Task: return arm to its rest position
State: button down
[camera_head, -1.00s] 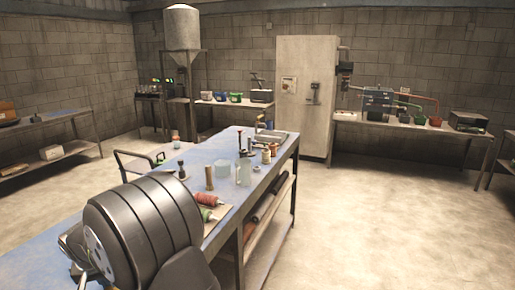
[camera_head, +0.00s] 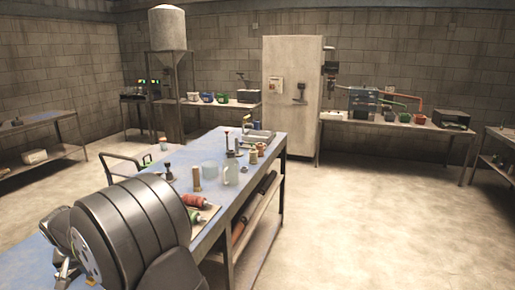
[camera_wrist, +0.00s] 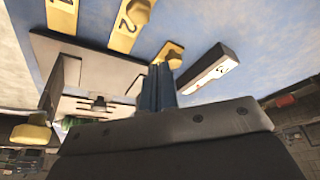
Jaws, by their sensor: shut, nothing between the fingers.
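My gripper (camera_wrist: 160,82) shows in the wrist view as two dark blue-grey fingers close together, shut and empty. They stand above a blue surface (camera_wrist: 95,12), and the view is tilted. My dark, ribbed arm fills the lower left of the head view, over the near end of the blue workbench (camera_head: 110,259). The fingers cannot be made out in the head view.
A tall cabinet (camera_head: 291,90) and side tables stand by the walls. The floor at right (camera_head: 390,220) is clear.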

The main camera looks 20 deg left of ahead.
jog(key=v, duration=0.6)
jog(key=x, duration=0.9)
jog(key=shift+d+f, duration=0.15)
jog(key=shift+f, duration=0.05)
jog(key=s+d, duration=0.2)
jog(key=s, duration=0.1)
jog(key=shift+d+f, duration=0.2)
jog(key=shift+d, duration=0.2)
jog(key=w, duration=0.4)
jog(key=shift+a+f, duration=0.1)
jog(key=shift+a, duration=0.05)
jog(key=shift+w+a, duration=1)
notch_tip(320, 180, up, 3)
jog(key=shift+w+a+f, duration=0.2)
jog(key=s+d+r+n, duration=0.4)
jog(key=r, duration=0.3)
jog(key=s+d+r+n+t, duration=0.1)
jog(key=s+d+r+n, duration=0.2)
jog(key=r, duration=0.4)
jog(key=shift+s+d+n, duration=0.4)
jog(key=shift+s+n, duration=0.3)
jog(key=shift+s, duration=0.2)
jog(key=c, duration=2.1)
grip_release()
jog(key=shift+r, duration=0.1)
